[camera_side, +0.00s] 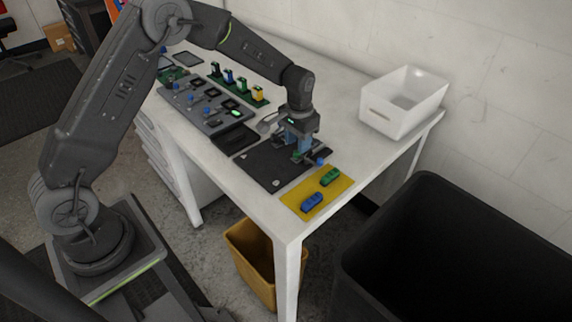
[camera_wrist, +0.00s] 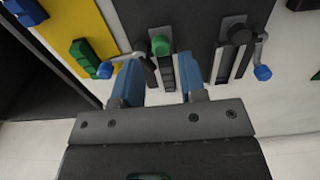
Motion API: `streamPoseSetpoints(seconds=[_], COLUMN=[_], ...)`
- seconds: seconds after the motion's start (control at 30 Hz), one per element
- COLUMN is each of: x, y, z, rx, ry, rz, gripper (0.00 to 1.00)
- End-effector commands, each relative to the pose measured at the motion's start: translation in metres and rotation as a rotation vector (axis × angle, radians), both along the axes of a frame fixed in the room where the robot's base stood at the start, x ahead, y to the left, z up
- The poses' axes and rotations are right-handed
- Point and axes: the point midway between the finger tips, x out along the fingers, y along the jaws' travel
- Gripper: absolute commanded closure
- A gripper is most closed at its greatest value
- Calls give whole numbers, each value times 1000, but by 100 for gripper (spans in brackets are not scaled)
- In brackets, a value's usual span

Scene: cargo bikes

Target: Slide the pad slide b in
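My gripper (camera_wrist: 160,92) shows its two blue fingers spread apart in the wrist view. A narrow dark slide (camera_wrist: 166,72) with a green knob (camera_wrist: 160,45) lies on the dark board (camera_wrist: 190,12), in the gap between the fingers. I cannot tell if either finger touches it, or whether it is pad slide b.
A yellow mat (camera_side: 294,198) with a blue piece (camera_side: 312,201) and a green piece (camera_side: 330,177) lies beside the board. A panel (camera_side: 205,105) with several knobs is at the left. A white box (camera_side: 403,103) stands at the back right. A black bin (camera_side: 450,250) stands in front.

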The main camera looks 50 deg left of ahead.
Motion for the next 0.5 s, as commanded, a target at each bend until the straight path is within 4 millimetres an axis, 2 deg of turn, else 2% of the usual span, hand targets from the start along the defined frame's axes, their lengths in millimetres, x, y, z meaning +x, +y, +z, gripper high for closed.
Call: streamPoseSetpoints(seconds=[0.2, 0.5], x=[-4, -29], y=[1, 1], z=[8, 20], rx=[1, 1], ry=[3, 3], rz=[1, 1], gripper=[62, 62])
